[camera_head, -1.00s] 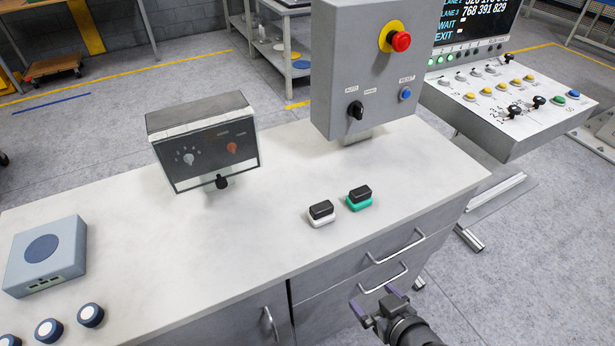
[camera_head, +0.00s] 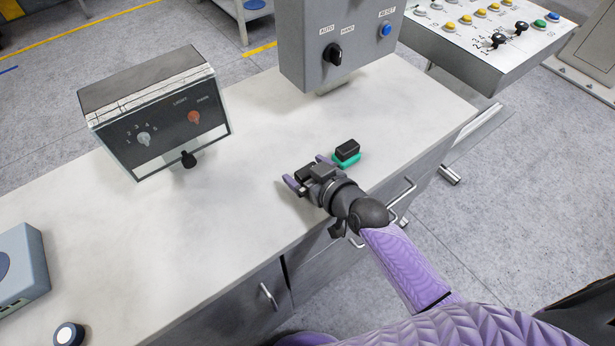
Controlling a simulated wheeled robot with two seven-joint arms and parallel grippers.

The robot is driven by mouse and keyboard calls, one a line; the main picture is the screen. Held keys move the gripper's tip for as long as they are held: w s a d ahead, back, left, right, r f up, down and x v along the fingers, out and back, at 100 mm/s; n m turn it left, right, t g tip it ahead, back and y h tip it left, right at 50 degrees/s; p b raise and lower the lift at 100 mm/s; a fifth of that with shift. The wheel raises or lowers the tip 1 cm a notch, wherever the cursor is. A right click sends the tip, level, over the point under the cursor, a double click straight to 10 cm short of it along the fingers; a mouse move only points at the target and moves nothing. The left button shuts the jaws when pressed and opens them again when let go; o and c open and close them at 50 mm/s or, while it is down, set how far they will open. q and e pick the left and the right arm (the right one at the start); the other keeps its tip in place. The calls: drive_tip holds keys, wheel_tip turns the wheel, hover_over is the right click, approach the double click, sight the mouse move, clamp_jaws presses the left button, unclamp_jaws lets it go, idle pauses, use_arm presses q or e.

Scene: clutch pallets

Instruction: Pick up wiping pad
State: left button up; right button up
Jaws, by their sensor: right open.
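Two small pads with black handles stood on the pale worktop in the earlier view. The one with the green base (camera_head: 346,158) shows clear, just right of and beyond my right gripper. The white-based one is mostly covered by my right gripper (camera_head: 307,173); a dark block between the fingers looks like its handle, but its white base cannot be made out. My right gripper is open, its purple fingertips on either side of that spot, low over the worktop. I cannot tell whether they touch the pad. My left gripper is not in view.
A control box (camera_head: 160,115) with knobs stands at the left of the worktop (camera_head: 225,220). A grey switch cabinet (camera_head: 345,45) stands behind the pads. A blue-grey box (camera_head: 22,268) and a round button (camera_head: 69,334) are at lower left. The middle of the worktop is clear.

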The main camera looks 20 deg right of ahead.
drive_tip(key=c, duration=1.2)
